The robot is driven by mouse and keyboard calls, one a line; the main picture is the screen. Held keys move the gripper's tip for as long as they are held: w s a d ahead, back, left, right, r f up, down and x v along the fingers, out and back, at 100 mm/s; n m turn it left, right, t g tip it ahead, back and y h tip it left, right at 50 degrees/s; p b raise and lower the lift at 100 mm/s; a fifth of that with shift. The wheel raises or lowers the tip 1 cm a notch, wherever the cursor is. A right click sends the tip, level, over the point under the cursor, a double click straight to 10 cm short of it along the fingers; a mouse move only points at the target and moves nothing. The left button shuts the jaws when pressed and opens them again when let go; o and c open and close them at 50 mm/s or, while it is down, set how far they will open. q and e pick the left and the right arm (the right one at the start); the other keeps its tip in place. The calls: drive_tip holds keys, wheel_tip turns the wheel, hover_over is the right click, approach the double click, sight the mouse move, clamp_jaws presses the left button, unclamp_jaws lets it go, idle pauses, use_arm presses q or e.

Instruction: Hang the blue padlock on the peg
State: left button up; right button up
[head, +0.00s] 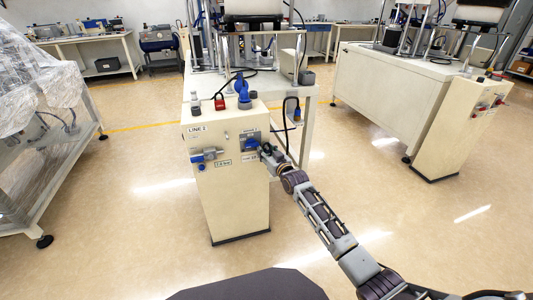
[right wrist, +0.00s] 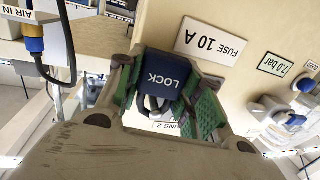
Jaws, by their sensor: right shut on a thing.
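In the right wrist view, a dark blue padlock (right wrist: 163,76) marked LOCK sits between the green-padded fingers of my right gripper (right wrist: 172,98). The gripper is shut on its body, and the dark shackle shows beyond the body. In the head view, my right gripper (head: 266,151) is at the upper right of the front panel of the cream LINE 2 cabinet (head: 235,195), close to the MAINS 2 label. A small stub (head: 226,136) on this panel may be the peg, but it is too small to tell. My left gripper is out of view.
A red padlock (head: 220,102) and a blue object (head: 242,91) stand on the cabinet top. A valve (head: 207,155) sticks out at the panel's left. A cable with a blue and orange connector (head: 297,115) hangs to the right. Floor around the cabinet is clear.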

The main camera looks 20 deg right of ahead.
drive_tip(key=shift+f, duration=0.3)
idle(0.9)
drive_tip(key=o, duration=1.2)
drive_tip(key=shift+o, duration=1.3)
